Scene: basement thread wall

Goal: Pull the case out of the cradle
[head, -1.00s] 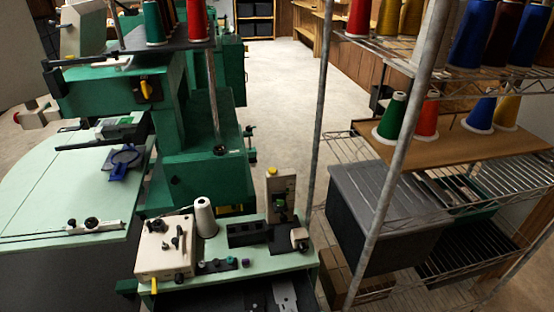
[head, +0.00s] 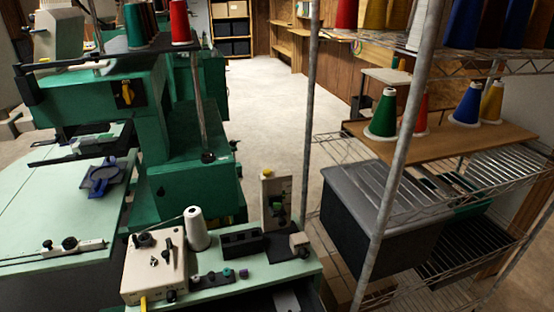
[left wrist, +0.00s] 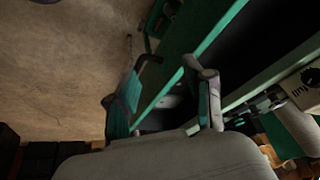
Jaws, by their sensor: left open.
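The work stand (head: 262,280) with a pale green top is at the bottom middle of the head view. On it are a cream box with knobs (head: 155,268), a black slotted block (head: 241,243) and an upright cream device (head: 276,200) with a yellow top. A small pale block (head: 299,243) sits beside the upright device. I cannot tell which of these parts is the case or the cradle. My left gripper (left wrist: 152,84) is open in the left wrist view, with nothing seen between its fingers. Neither gripper shows in the head view.
A white thread cone (head: 197,229) stands beside the cream box. The green machine (head: 180,190) and its pale table (head: 45,215) are on the left. A wire rack with a grey bin (head: 375,215) and thread cones is on the right. The floor (head: 270,110) behind is clear.

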